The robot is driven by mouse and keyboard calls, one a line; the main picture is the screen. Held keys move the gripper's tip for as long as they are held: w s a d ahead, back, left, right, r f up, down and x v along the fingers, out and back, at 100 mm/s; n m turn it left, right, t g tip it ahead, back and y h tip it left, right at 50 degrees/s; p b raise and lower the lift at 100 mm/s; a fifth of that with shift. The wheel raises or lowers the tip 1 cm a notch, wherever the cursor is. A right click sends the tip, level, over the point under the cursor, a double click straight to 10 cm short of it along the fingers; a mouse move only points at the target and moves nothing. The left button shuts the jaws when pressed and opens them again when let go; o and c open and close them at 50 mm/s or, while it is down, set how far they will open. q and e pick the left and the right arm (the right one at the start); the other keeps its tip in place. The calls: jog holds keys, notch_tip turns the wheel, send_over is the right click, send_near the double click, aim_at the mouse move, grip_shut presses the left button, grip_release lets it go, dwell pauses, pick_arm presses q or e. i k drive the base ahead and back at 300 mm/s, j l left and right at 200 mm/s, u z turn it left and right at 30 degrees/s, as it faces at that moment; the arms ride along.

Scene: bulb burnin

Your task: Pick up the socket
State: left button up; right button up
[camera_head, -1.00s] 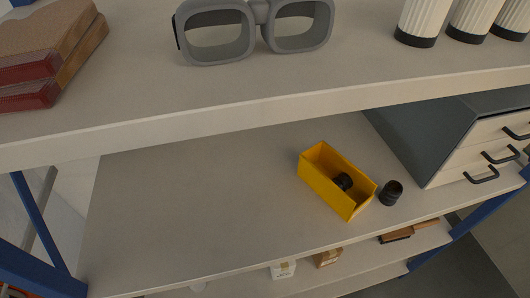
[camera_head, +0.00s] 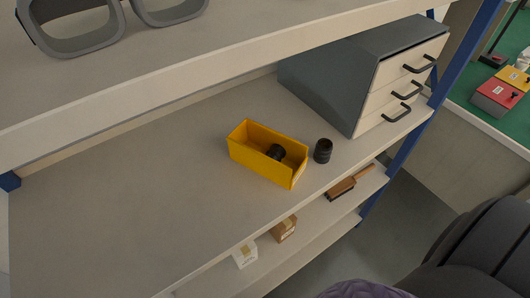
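A black socket (camera_head: 323,150) stands upright on the middle shelf (camera_head: 130,190), just right of a yellow open bin (camera_head: 262,168). A second dark, round piece (camera_head: 276,152) that looks like another socket lies inside the bin. Neither of my grippers shows in the head view, so I cannot see whether they are open or shut.
A grey drawer cabinet (camera_head: 335,85) with black handles stands behind and right of the bin. The upper shelf (camera_head: 200,85) overhangs, with grey goggles (camera_head: 75,45) on it. Small boxes (camera_head: 284,229) and a brush-like item (camera_head: 350,183) lie on the lower shelf. The middle shelf's left part is clear.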

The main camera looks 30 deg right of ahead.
aim_at(324, 148)
jog(key=k+l+z, duration=0.1)
jog(key=z, duration=1.25)
